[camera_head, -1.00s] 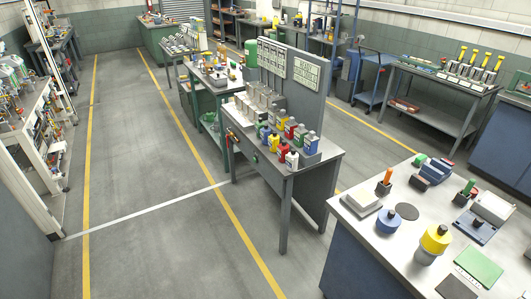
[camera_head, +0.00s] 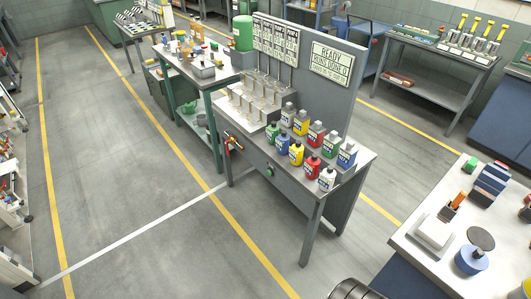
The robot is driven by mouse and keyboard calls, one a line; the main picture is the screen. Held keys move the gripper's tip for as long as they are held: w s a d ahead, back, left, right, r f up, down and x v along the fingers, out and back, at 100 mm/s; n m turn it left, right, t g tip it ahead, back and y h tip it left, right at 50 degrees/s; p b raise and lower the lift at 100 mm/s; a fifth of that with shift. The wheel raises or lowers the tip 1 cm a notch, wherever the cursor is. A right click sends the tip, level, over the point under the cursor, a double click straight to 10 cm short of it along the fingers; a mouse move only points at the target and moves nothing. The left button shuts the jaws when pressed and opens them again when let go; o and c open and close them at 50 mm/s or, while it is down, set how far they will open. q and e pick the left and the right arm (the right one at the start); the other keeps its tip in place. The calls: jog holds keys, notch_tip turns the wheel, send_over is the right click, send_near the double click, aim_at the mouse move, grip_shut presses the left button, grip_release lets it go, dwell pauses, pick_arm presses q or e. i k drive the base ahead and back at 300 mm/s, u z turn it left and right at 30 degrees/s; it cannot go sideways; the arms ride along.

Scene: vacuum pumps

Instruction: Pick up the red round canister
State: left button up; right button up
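The red round canister (camera_head: 312,167) stands upright in the front row on the grey workbench (camera_head: 362,165), between a yellow round canister (camera_head: 296,154) and a white round one (camera_head: 327,178). A second red canister (camera_head: 316,134), with a squarer body, stands in the row behind it. Neither of my grippers is in view. Nothing is touching the red round canister from above.
Blue (camera_head: 282,144) and green (camera_head: 271,130) round canisters share the front row. A grey upright panel (camera_head: 342,92) with signs rises behind the canisters. A white-topped table (camera_head: 415,228) stands at the right. The floor left of the bench is clear. A dark ribbed part shows at the bottom edge.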

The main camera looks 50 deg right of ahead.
aim_at(311, 166)
jog(key=z, duration=0.2)
jog(key=i, duration=1.1)
jog(key=z, duration=1.4)
jog(key=i, duration=0.8)
jog(key=z, duration=0.7)
